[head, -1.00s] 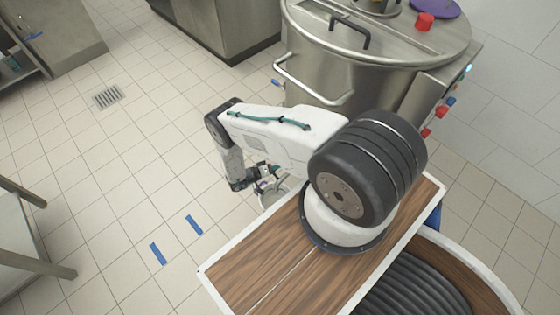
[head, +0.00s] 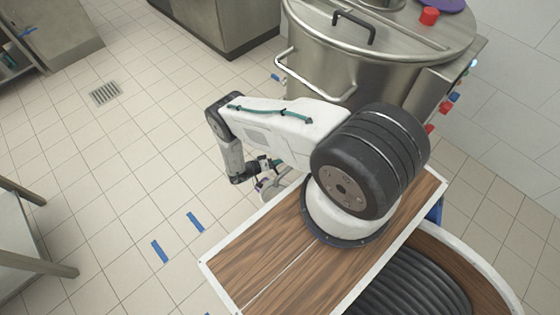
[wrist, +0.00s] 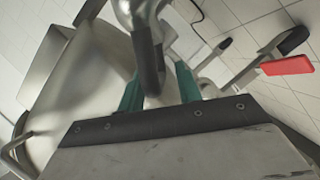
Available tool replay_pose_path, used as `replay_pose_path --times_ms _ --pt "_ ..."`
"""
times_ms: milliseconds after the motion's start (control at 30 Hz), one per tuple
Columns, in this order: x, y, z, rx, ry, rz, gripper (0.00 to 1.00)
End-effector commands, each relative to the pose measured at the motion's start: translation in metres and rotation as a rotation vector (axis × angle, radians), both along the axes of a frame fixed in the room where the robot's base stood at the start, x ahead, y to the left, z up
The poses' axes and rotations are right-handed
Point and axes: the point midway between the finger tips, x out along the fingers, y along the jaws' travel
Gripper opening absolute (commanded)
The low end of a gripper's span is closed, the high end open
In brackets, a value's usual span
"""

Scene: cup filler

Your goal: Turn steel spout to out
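A curved, shiny steel spout (wrist: 147,48) comes down from the top middle of the wrist view. Its lower end lies between the two teal fingers of my gripper (wrist: 158,88). The left finger is close beside the spout, and a narrow gap shows on the right. The fingers stand apart, so my gripper looks open around the spout, with no clear grip. In the head view my gripper (head: 268,180) hangs low beside the big steel kettle (head: 350,72), partly hidden by my arm. I cannot make out the spout there.
In the wrist view a red-handled lever (wrist: 287,66) sticks out at the right, and a pale metal vessel wall (wrist: 85,85) fills the left. In the head view a rail (head: 312,82) runs along the kettle. The tiled floor (head: 110,160) at the left is mostly clear.

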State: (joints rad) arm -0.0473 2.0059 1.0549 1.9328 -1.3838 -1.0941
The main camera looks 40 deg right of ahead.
Motion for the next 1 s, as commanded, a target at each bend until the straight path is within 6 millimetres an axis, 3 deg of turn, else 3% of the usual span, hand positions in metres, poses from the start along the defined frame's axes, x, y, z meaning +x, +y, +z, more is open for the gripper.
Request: replay_pose_path --times_ms 167,600,1000 --pt "0.002 0.005 0.002 -0.001 0.000 0.002 0.34" --pt "0.021 0.065 0.015 -0.001 0.000 -0.001 0.34" --pt "0.022 0.071 0.017 0.000 0.001 -0.003 0.34"
